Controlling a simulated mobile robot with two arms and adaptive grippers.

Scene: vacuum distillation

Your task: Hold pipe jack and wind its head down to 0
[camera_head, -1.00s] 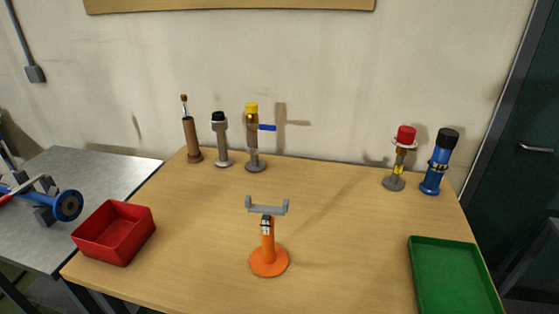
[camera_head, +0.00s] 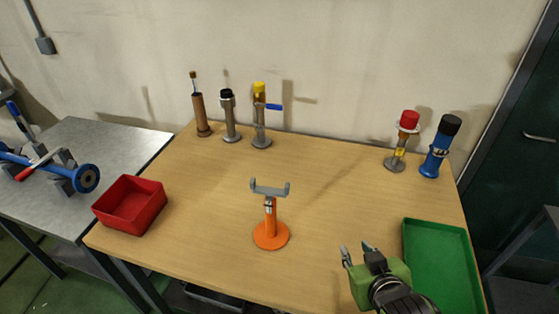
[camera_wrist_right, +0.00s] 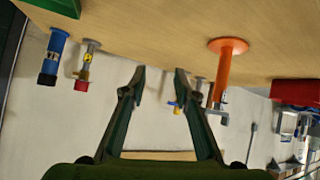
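The pipe jack (camera_head: 270,222) stands upright on the wooden table, with an orange round base and stem and a grey forked head (camera_head: 270,189) on top. It also shows upside down in the right wrist view (camera_wrist_right: 223,75), to the right of the fingers. My right gripper (camera_head: 359,254) is open and empty, over the table's front right part, to the right of the jack and apart from it. Its two spread fingers also show in the right wrist view (camera_wrist_right: 159,75). My left gripper is in neither view.
A red box (camera_head: 130,205) stands at the table's left and a green tray (camera_head: 437,265) at its right. Several upright fittings stand along the back, including a blue one (camera_head: 437,155). A metal side table (camera_head: 110,150) holds a blue flanged pipe. The table around the jack is clear.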

